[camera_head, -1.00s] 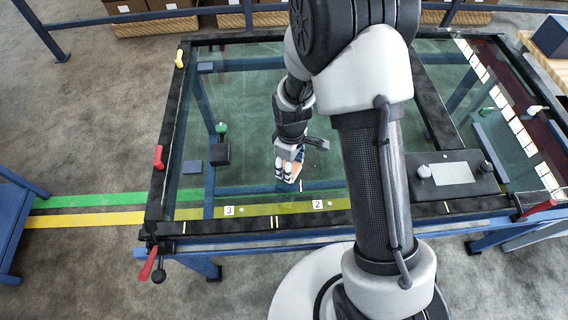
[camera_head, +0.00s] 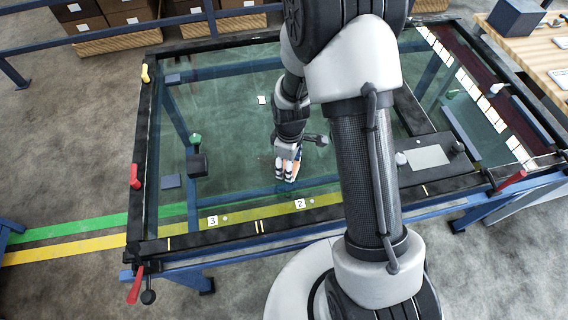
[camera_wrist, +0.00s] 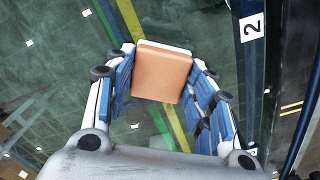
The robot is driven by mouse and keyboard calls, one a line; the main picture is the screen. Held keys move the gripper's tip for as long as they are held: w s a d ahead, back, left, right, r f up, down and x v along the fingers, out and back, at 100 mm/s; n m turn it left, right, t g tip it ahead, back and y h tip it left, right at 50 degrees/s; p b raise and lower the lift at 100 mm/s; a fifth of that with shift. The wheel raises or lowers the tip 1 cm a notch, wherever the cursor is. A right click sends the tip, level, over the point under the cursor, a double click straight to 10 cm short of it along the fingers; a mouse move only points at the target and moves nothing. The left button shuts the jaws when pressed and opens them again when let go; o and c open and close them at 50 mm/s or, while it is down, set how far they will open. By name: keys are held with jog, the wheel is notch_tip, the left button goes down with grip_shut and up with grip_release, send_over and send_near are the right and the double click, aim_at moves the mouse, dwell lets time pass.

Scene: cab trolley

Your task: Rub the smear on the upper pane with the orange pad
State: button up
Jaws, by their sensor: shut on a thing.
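The orange pad (camera_wrist: 161,72) is a flat block with a pale backing edge, held between the two fingers of my gripper (camera_wrist: 163,88) in the wrist view. In the head view my gripper (camera_head: 286,172) points down over the glass pane (camera_head: 235,115), near its front edge and left of my arm. Only a sliver of the orange pad (camera_head: 295,160) shows there. I cannot tell whether the pad touches the glass. I cannot make out the smear; my arm hides part of the pane.
A black frame with red levers (camera_head: 135,176) edges the glass. A green-knobbed dark block (camera_head: 197,163) stands left of my gripper. A dark plate with a pale panel (camera_head: 427,156) lies to the right. Number tags 3 (camera_head: 212,221) and 2 (camera_head: 300,204) mark the front strip.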

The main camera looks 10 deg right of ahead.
jog(key=shift+d+f, duration=0.1)
jog(key=shift+d, duration=1.6)
jog(key=shift+w, duration=0.85)
jog(key=shift+w+a+r, duration=0.1)
jog(key=shift+a+r, duration=0.1)
jog(key=shift+a, duration=1.6)
jog(key=shift+w+a+f, duration=0.1)
jog(key=shift+a+f, duration=0.05)
jog(key=shift+a, duration=2.55)
jog(key=shift+w+a+f, duration=0.1)
jog(key=shift+a, duration=2.55)
jog(key=shift+w, duration=0.9)
jog(key=shift+d+r, duration=0.15)
jog(key=shift+d, duration=0.75)
jog(key=shift+d+r, duration=0.1)
jog(key=shift+d, duration=0.8)
jog(key=shift+s+d+f, duration=0.1)
jog(key=shift+d+f, duration=0.05)
jog(key=shift+d, duration=3.55)
jog(key=shift+s+d+f, duration=0.1)
jog(key=shift+s+d, duration=0.1)
jog(key=shift+d, duration=1.5)
